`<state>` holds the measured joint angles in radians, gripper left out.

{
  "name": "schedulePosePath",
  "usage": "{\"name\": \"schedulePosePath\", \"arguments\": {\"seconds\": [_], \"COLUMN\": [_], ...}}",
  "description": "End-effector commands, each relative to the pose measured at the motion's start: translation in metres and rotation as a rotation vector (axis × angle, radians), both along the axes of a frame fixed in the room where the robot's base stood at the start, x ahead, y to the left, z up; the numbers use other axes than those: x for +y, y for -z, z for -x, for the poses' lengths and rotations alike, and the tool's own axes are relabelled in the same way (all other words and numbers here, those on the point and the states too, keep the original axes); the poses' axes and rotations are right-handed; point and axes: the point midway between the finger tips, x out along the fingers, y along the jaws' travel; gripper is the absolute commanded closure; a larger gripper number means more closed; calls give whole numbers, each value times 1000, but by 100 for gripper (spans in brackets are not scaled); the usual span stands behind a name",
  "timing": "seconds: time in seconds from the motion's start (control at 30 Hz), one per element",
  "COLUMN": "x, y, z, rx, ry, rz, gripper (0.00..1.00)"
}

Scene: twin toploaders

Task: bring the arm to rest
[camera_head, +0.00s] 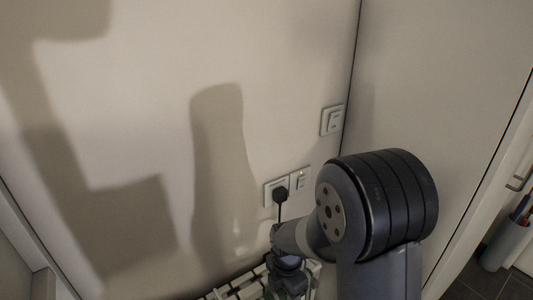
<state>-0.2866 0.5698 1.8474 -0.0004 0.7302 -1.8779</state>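My arm shows at the lower middle and right of the head view. A large dark round joint of mine stands in front, and a grey link runs from it down and left. The far end of the arm, around a dark wrist part, is low in the picture, over a white slatted rack. I cannot make out my gripper's fingers there. Whether they hold anything is hidden.
A pale wall carries a socket (269,196) with a black plug (280,196) in it, and switches (332,120). The white rack (240,289) is at the bottom. A grey bin (503,246) stands far right on dark tiles. Shadows fall on the wall.

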Motion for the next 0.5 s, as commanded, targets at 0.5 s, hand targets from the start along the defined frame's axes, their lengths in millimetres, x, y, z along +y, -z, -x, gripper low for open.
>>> {"name": "schedulePosePath", "arguments": {"seconds": [0.5], "x": [1], "y": [-27], "z": [-2], "rx": [-7], "ry": [0], "rz": [-2], "gripper": [40]}}
